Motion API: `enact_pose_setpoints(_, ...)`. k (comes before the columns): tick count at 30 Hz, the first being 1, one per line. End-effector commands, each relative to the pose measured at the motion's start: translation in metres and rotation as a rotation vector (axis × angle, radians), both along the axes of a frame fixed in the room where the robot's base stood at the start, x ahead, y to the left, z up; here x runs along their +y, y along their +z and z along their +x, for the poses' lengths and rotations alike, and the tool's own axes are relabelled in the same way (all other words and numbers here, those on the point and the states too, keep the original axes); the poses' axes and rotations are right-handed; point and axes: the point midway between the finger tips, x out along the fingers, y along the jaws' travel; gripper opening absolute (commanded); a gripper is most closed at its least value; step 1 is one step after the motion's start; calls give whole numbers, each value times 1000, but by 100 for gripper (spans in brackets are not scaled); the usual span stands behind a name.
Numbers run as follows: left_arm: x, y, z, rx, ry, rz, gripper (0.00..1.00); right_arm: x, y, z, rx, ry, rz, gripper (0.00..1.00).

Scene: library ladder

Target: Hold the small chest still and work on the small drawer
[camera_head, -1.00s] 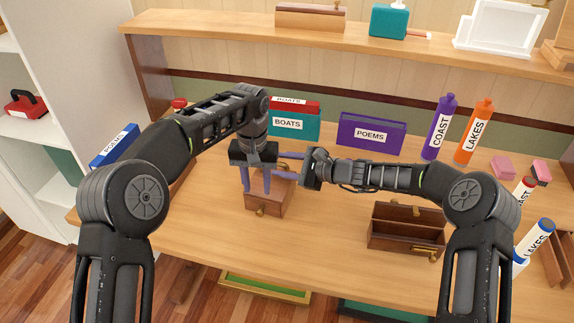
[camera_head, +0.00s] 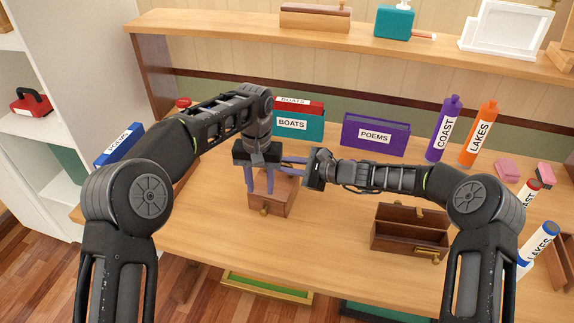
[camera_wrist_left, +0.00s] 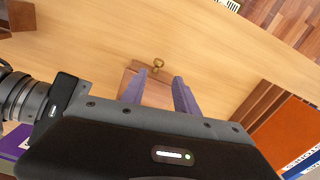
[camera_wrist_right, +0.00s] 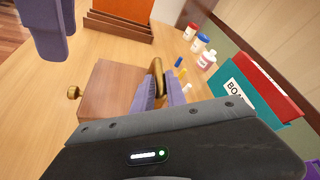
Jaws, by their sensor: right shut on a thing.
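The small wooden chest (camera_head: 283,192) stands on the table below my grippers. Its small drawer has a brass knob (camera_head: 264,211) on the front; the knob also shows in the left wrist view (camera_wrist_left: 158,63). The drawer looks closed. My left gripper (camera_head: 259,191) points down near the chest's front left, its purple fingers apart with nothing seen between them. My right gripper (camera_wrist_right: 161,92) is shut on a brass handle (camera_wrist_right: 157,72) on the chest top, as the right wrist view shows. In the head view the right fingers are partly hidden by the left gripper.
A brown wooden box (camera_head: 408,240) with a brass knob stands to the right. The BOATS (camera_head: 298,124) and POEMS (camera_head: 375,134) books stand behind, with purple (camera_head: 444,128) and orange (camera_head: 478,133) bottles farther right.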

Motion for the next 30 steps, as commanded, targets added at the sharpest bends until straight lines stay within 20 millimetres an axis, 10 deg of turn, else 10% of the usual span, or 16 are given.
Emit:
enact_pose_setpoints(23,-1,1,0,-1,-2,0,43,-1,0,0,-2,-1,-2,0)
enact_pose_setpoints(30,-37,31,-7,-57,-69,6,43,0,0,0,-2,-1,-2,0)
